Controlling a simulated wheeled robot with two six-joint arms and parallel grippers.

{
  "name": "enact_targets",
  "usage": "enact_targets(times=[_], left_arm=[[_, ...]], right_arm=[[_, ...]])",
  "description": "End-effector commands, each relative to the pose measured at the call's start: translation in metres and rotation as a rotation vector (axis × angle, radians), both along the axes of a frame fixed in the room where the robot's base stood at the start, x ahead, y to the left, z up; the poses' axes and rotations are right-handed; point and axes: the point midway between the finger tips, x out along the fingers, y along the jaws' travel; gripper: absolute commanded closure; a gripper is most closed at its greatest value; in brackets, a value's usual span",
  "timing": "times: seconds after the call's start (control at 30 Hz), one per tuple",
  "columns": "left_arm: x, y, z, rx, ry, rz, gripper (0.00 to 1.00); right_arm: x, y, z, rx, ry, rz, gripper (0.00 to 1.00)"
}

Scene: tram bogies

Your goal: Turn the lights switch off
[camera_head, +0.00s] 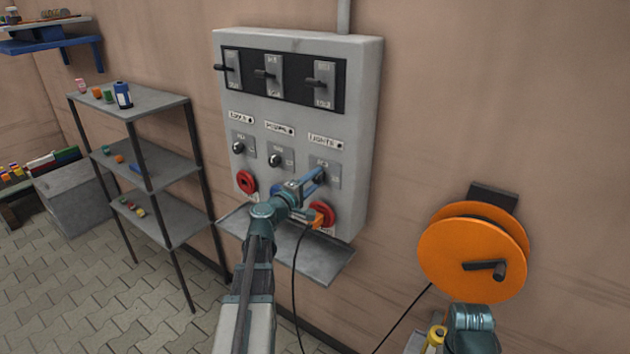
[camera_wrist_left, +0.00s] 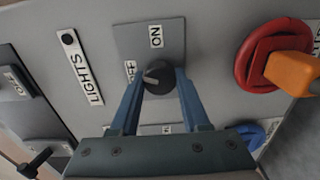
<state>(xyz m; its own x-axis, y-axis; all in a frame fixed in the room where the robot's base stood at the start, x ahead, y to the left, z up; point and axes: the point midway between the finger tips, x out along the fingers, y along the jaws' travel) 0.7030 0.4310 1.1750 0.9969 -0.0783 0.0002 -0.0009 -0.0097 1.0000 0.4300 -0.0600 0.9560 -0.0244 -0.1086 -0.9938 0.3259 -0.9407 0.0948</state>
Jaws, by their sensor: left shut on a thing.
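The lights switch (camera_wrist_left: 160,82) is a round dark knob on a grey plate, beside the LIGHTS label (camera_wrist_left: 80,68). The plate has an ON mark at its top in the left wrist view and an OFF mark at its left, partly covered by a finger. A pale mark on the knob points left, toward OFF. My left gripper (camera_head: 318,177) is at the lower right switch of the grey panel (camera_head: 300,115). Its blue fingers are shut on the knob, one on either side. My right gripper does not show; only part of that arm (camera_head: 470,326) does.
Levers (camera_head: 322,75) line the panel's top. A red socket (camera_head: 247,181) is left of my gripper; another with an orange plug (camera_head: 316,213) and cable is just below. A shelf ledge (camera_head: 330,265) juts below. An orange cable reel (camera_head: 460,250) hangs right; shelving (camera_head: 150,102) stands left.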

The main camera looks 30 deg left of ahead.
Motion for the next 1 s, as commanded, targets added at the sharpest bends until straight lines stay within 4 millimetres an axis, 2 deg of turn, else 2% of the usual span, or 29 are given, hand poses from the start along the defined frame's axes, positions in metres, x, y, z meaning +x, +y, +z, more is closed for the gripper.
enact_targets(times=[0.2,0.5,1.0], left_arm=[[-0.0004,0.0002,-0.0007,-0.173,0.015,0.001,1.0],[-0.0005,0.0001,-0.0009,-0.34,0.028,0.001,1.0],[-0.0006,0.0,-0.0011,-0.417,0.034,0.001,1.0]], right_arm=[[0.0,0.0,-0.0004,0.0,0.0,0.0,1.0],[0.0,0.0,-0.0007,0.0,0.0,0.0,1.0],[-0.0001,0.0,-0.0008,0.0,0.0,0.0,1.0]])
